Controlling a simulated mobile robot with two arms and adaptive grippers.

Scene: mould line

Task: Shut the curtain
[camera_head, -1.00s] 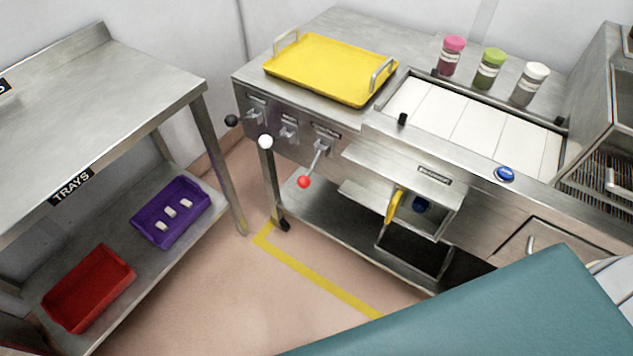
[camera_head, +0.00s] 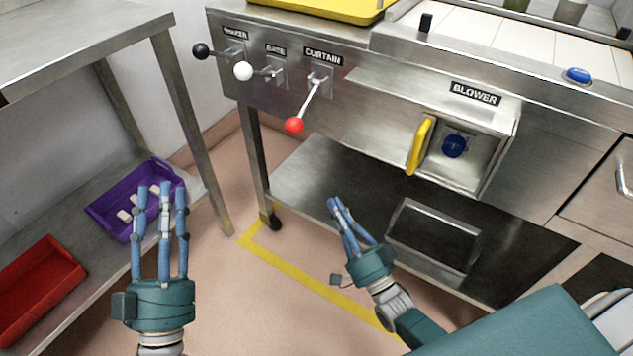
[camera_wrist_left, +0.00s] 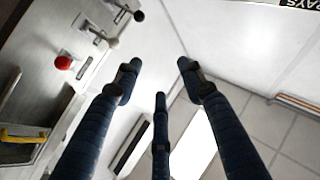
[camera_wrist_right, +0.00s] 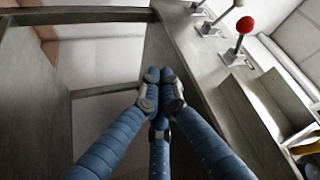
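The curtain lever (camera_head: 313,97) is on the front panel of the steel machine, under a CURTAIN label (camera_head: 323,55). Its red knob (camera_head: 294,125) hangs down and to the left of its bracket. The knob also shows in the left wrist view (camera_wrist_left: 63,62) and the right wrist view (camera_wrist_right: 244,24). My left gripper (camera_head: 160,190) points up with its fingers spread, empty, left of and below the knob. My right gripper (camera_head: 335,204) has its fingertips together with nothing between them, below and slightly right of the knob. Neither touches the lever. No curtain is recognisable.
A black-knobbed lever (camera_head: 201,51) and a white-knobbed lever (camera_head: 243,71) sit left of the curtain lever. The blower box (camera_head: 490,110) with a yellow handle (camera_head: 419,145) is to the right. A rack (camera_head: 185,120) holds a purple tray (camera_head: 110,208) and a red tray (camera_head: 38,285).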

